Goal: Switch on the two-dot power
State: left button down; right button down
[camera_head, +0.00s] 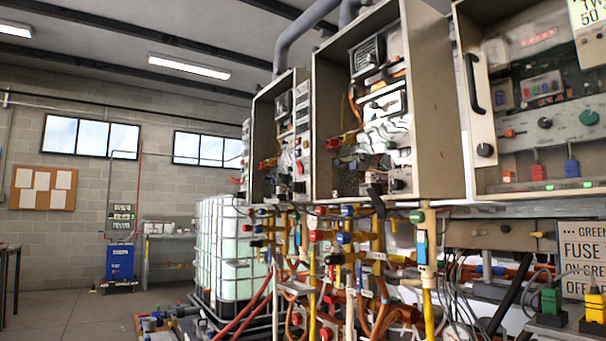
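No two-dot mark can be made out in the head view. The right cabinet (463,110) has a clear-fronted door with a black handle (473,83) and a dark round knob (485,150). Inside it are a red switch-like part (537,172), a blue one (571,167), small green lights and a red lit display (538,37). Neither of my grippers is in view.
Two open cabinets (322,120) (262,140) hold wiring and parts. Dense pipes and valves (428,240) hang below them. A caged white tank (215,250) stands behind. Green and yellow block-like parts (551,302) sit lower right. Floor (70,315) at left is mostly clear.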

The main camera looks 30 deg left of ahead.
aim_at(299, 164)
jog(key=i+j, duration=0.15)
jog(key=j, duration=0.2)
jog(key=i+j+z, duration=0.15)
jog(key=j, duration=0.2)
jog(key=i+j, duration=0.15)
jog(key=j, duration=0.25)
jog(key=i+j, duration=0.15)
jog(key=j, duration=0.25)
jog(key=i+j, duration=0.15)
jog(key=j, duration=0.25)
jog(key=i+j, duration=0.15)
jog(key=j, duration=0.25)
jog(key=i+j, duration=0.15)
jog(key=j, duration=0.25)
jog(key=i+j+z, duration=0.1)
jog(key=j, duration=0.3)
jog(key=i+j, duration=0.2)
jog(key=j, duration=0.2)
jog(key=i+j, duration=0.15)
jog(key=j, duration=0.25)
